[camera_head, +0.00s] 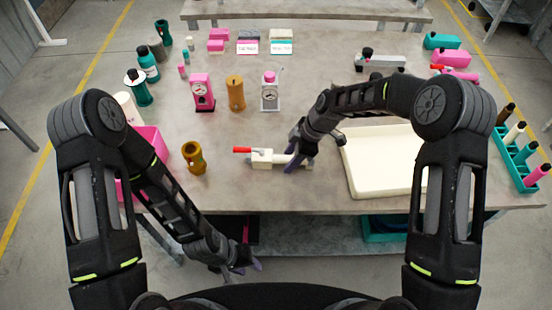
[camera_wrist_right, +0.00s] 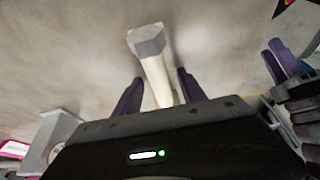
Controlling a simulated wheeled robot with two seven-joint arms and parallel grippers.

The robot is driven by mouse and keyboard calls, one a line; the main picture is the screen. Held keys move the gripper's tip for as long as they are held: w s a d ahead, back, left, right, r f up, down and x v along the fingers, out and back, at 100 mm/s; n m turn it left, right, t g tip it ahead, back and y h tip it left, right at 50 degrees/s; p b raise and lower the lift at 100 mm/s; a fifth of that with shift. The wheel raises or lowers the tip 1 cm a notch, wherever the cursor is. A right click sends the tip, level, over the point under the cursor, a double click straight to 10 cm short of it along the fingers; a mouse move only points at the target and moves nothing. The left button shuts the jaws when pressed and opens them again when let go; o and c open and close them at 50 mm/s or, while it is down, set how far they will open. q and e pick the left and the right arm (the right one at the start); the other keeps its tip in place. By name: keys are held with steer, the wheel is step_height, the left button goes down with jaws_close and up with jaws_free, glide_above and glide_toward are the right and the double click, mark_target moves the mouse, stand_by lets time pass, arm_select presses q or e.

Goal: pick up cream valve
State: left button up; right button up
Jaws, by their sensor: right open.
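The cream valve (camera_head: 262,158) lies on the table near its front edge, with a red handle (camera_head: 242,149) at its left end. Its pipe runs right, under my right gripper (camera_head: 298,158). In the right wrist view, a cream pipe with a grey hexagonal end (camera_wrist_right: 148,42) stands between the two purple fingers of my right gripper (camera_wrist_right: 158,92). The fingers are apart, with gaps on both sides of the pipe. My left gripper (camera_head: 248,267) hangs low in front of the table, away from the valve; its opening is unclear.
A cream tray (camera_head: 378,190) stands right of my right gripper. Gauges in pink (camera_head: 203,92) and grey (camera_head: 269,92) stand behind. A teal rack (camera_head: 515,160) is at the far right. Table between is clear.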

steer(key=shift+f, duration=0.1)
stand_by(0.3)
jaws_close()
stand_by(0.4)
stand_by(0.9)
